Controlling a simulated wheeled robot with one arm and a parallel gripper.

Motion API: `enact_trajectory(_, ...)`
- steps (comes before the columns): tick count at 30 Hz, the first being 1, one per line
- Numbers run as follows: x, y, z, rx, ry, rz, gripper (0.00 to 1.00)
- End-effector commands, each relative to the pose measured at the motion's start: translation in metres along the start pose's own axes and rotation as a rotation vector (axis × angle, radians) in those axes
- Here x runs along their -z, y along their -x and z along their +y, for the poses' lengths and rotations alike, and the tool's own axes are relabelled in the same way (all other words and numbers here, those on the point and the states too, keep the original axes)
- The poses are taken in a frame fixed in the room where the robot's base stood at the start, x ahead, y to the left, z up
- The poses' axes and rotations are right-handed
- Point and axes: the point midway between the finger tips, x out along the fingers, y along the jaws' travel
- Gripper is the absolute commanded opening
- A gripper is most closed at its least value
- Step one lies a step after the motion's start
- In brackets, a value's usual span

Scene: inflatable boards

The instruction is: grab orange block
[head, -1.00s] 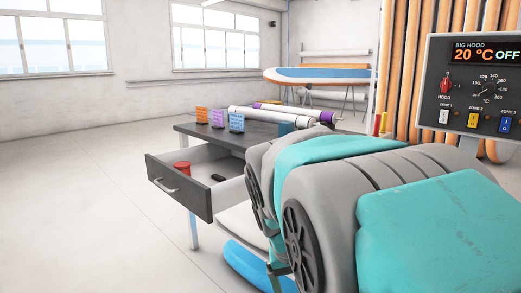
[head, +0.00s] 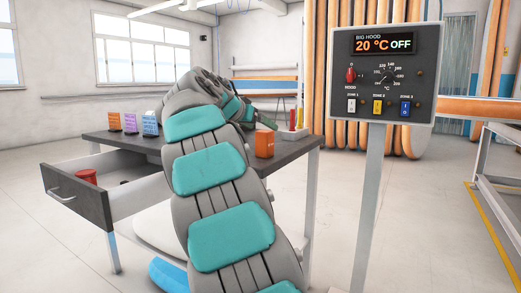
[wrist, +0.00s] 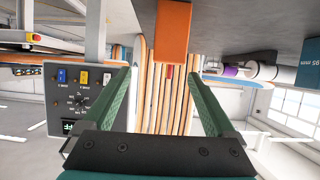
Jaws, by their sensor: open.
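An orange block (head: 265,144) stands upright near the right end of the dark table top (head: 290,150). In the wrist view, which looks upside down, the orange block (wrist: 172,32) is at the top, ahead of and roughly between my fingers. My gripper (wrist: 161,74) is open, its two green fingers apart with nothing between them.
An open drawer (head: 78,204) holds a red cup (head: 84,177). The control panel (head: 384,75) on a post stands right of the table. White and purple rolls (wrist: 262,71) show in the wrist view.

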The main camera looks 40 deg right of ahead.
Motion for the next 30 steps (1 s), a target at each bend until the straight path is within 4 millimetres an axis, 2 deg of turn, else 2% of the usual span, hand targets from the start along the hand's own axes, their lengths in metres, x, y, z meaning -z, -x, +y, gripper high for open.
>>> enact_trajectory(1,-0.014,-0.008,-0.001,-0.001,-0.005,0.005,0.91)
enact_trajectory(10,-0.035,-0.019,-0.002,-0.002,-0.014,0.014,0.91)
enact_trajectory(25,-0.034,-0.055,-0.003,-0.002,-0.014,0.012,0.91)
enact_trajectory(30,-0.032,-0.076,-0.004,-0.002,-0.015,0.011,0.91)
